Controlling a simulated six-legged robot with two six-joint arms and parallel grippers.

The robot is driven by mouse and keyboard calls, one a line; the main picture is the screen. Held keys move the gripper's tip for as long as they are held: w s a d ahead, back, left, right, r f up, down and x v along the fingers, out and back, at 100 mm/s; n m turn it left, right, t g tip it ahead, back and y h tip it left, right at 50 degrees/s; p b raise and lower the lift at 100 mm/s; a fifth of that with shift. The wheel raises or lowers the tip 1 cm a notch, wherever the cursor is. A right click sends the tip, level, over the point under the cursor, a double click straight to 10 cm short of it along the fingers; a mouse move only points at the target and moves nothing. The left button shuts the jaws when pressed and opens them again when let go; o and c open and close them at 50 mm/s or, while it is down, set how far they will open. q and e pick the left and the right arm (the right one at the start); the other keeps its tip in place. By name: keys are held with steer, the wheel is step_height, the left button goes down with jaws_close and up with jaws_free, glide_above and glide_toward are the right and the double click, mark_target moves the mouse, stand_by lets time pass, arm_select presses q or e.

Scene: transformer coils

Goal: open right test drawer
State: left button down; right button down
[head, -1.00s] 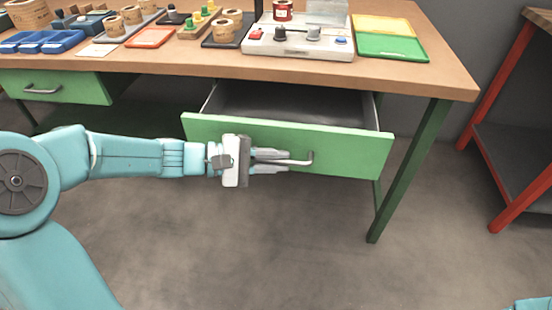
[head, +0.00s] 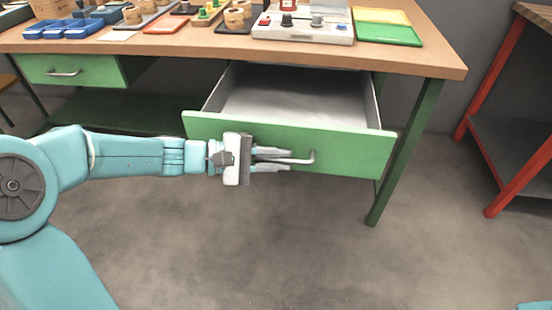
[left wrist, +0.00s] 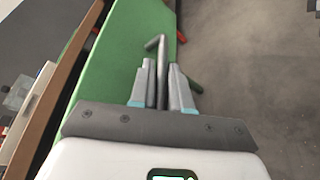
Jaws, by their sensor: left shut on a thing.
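The right test drawer (head: 350,148) has a green front and stands well out from under the bench; its grey inside (head: 290,95) shows and looks empty. Its bent metal handle (head: 312,158) is on the front face. My left gripper (head: 285,159) is shut on the handle, coming from the left. In the left wrist view the handle (left wrist: 161,62) runs between the two fingers (left wrist: 161,85), with the green drawer front (left wrist: 115,60) beside it. My right gripper is not in view; only a small piece of teal shows at the bottom right corner.
The wooden bench top (head: 180,45) carries blue trays (head: 62,29), coils, a grey test unit (head: 300,30) and a green tray (head: 388,35). A closed left drawer (head: 70,70) is under it. A red-legged table (head: 500,140) stands right. The floor in front is clear.

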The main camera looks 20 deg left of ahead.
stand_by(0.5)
arm_select(q)
steer(key=c, duration=1.4)
jaws_free()
steer(key=shift+c, duration=0.2)
steer(key=shift+s+a, duration=0.1)
steer(key=p+v, duration=0.4)
steer(key=v, duration=1.2)
steer(key=shift+p, duration=0.3)
steer(key=shift+f, duration=0.1)
